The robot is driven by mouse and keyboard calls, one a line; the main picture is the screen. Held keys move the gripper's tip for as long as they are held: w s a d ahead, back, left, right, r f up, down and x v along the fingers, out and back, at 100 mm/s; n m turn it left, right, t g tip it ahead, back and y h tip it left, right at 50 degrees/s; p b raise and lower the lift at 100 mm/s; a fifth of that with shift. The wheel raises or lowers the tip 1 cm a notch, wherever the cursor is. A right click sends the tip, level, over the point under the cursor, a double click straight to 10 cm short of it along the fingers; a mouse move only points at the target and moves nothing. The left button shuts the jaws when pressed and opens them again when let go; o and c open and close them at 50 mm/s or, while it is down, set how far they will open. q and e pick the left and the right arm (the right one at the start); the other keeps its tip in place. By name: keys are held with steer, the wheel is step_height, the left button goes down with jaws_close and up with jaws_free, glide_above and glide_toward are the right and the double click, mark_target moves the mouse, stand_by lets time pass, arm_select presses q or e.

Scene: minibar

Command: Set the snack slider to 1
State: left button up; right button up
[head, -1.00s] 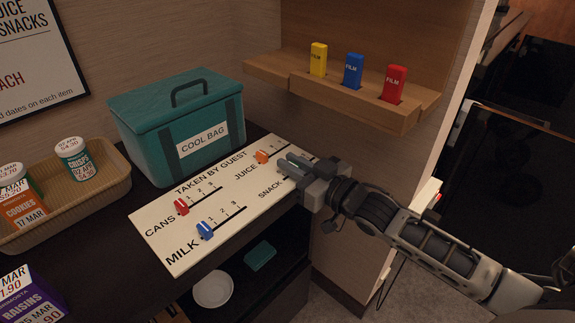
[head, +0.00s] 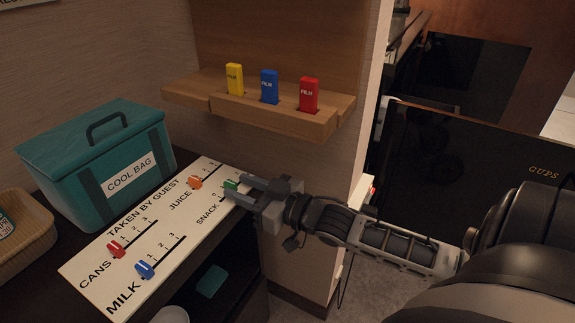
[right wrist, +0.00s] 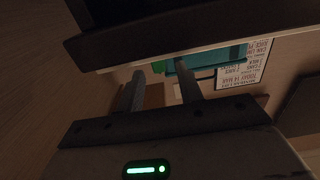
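The snack slider's green knob (head: 230,185) shows at the far right end of the cream slider board (head: 82,271), above the SNACK label. Most of its scale is hidden by my right gripper, so its setting cannot be read. My right gripper (head: 233,189) reaches in from the right, with its fingers apart and their tips at the green knob. I cannot tell whether they touch it. In the right wrist view both fingers (right wrist: 160,82) are apart with nothing visible held between them. My left gripper is out of view.
Orange juice (head: 194,182), red cans (head: 116,249) and blue milk knobs (head: 145,269) share the board. A teal cool bag (head: 75,165) stands behind it. A wooden shelf (head: 265,115) with yellow, blue and red film boxes overhangs near my right gripper.

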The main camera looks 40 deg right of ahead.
steer(key=p+v, duration=0.1)
steer(key=v, duration=1.1)
steer(key=shift+p, duration=0.35)
steer(key=shift+d, duration=0.1)
